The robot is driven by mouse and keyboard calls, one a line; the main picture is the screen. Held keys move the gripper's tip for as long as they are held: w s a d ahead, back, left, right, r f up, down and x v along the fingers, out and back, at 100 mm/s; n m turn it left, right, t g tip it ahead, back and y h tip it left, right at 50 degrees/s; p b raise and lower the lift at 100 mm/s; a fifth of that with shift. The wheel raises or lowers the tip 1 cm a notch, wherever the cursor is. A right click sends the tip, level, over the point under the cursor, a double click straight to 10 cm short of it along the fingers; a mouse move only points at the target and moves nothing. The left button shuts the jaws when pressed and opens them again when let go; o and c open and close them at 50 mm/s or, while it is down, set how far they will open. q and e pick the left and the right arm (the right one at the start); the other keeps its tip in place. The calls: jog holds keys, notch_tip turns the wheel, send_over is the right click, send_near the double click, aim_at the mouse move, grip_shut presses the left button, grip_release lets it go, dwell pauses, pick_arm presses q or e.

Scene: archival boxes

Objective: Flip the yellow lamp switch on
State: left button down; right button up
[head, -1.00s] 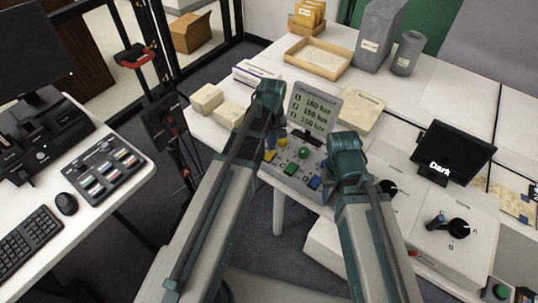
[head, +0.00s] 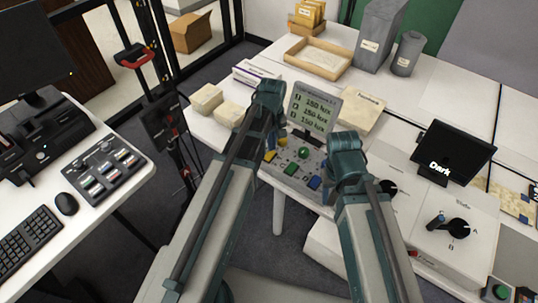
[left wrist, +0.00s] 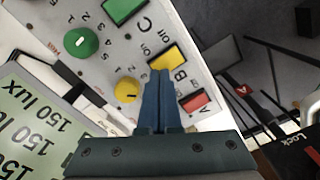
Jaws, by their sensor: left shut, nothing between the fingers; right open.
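The yellow lamp switch (left wrist: 168,57) is a yellow rocker on the grey control panel, between a green switch (left wrist: 122,8) and a red switch (left wrist: 195,101). In the head view the yellow switch (head: 270,155) shows at the panel's left end. My left gripper (left wrist: 160,74) is shut and empty, its tips over the panel at the yellow switch's near edge; I cannot tell whether they touch. In the head view my left gripper (head: 271,138) partly covers that panel end. Which way the switch is tipped is unclear. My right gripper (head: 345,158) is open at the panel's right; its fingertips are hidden.
A yellow knob (left wrist: 127,91) sits close beside the left fingers, with a green knob (left wrist: 81,42) beyond. The lux display (head: 315,108) stands behind the panel and reads 150 lux on its rows. A blue switch (head: 314,182) lies near my right gripper.

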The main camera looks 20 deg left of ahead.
pick_arm(q)
jog(key=shift+f+b, duration=0.7)
pick_arm(e)
jog(key=shift+f, duration=0.75)
